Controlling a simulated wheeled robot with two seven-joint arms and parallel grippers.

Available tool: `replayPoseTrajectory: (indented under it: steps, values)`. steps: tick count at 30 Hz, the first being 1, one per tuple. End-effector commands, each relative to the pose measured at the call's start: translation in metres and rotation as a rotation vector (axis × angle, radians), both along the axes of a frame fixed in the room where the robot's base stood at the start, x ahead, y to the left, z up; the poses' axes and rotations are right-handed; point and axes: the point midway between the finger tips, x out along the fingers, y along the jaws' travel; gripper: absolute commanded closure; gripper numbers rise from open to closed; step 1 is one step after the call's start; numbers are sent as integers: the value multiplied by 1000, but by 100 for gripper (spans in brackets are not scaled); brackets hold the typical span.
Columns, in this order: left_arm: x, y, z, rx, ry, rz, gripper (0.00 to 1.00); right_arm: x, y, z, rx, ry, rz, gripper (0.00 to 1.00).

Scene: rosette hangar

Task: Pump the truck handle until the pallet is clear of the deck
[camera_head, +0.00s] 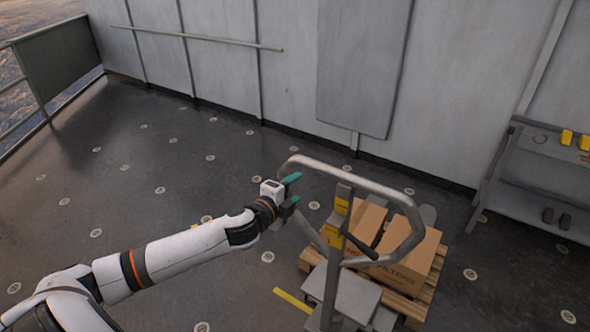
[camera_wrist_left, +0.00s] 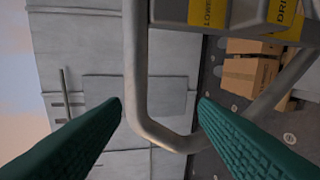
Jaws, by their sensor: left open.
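The truck handle (camera_head: 345,172) is a grey tube loop on an upright post, tilted toward the left, with a small black lever inside it. My left gripper (camera_head: 292,191), with green fingers, is open at the loop's left end. In the left wrist view the handle tube (camera_wrist_left: 138,85) shows between the two open fingers of the left gripper (camera_wrist_left: 159,104); I cannot tell whether they touch it. The wooden pallet (camera_head: 429,291) carries cardboard boxes (camera_head: 412,262) behind the truck post. Its underside is hidden, so any gap to the deck cannot be told. My right gripper is out of view.
A grey shelf unit (camera_head: 550,165) with yellow items stands against the right wall. A railing (camera_head: 40,75) edges the deck at the far left. The dark deck (camera_head: 130,180) with round fittings is clear at left. A yellow strip (camera_head: 292,300) lies by the truck.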

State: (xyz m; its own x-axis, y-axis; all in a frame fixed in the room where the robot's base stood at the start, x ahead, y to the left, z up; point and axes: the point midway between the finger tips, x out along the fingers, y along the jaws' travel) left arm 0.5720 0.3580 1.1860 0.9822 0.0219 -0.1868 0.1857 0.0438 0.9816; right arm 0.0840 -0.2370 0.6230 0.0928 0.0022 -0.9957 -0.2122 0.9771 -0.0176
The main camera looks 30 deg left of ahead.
Motion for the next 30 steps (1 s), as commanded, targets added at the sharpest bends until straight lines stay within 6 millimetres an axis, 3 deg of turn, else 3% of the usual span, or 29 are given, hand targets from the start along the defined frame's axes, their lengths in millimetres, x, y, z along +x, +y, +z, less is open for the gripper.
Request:
replayPoseTrajectory:
  steps: [1,5,11,30]
  values:
    - [-1,-4,17,18,-17,-14,45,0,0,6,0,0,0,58]
    - [-1,-9,30,41,-37,-30,45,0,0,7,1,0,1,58]
    - [12,-8,28,40,-39,-28,45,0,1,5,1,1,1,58]
    - [84,-9,17,39,-38,-29,45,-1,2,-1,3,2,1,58]
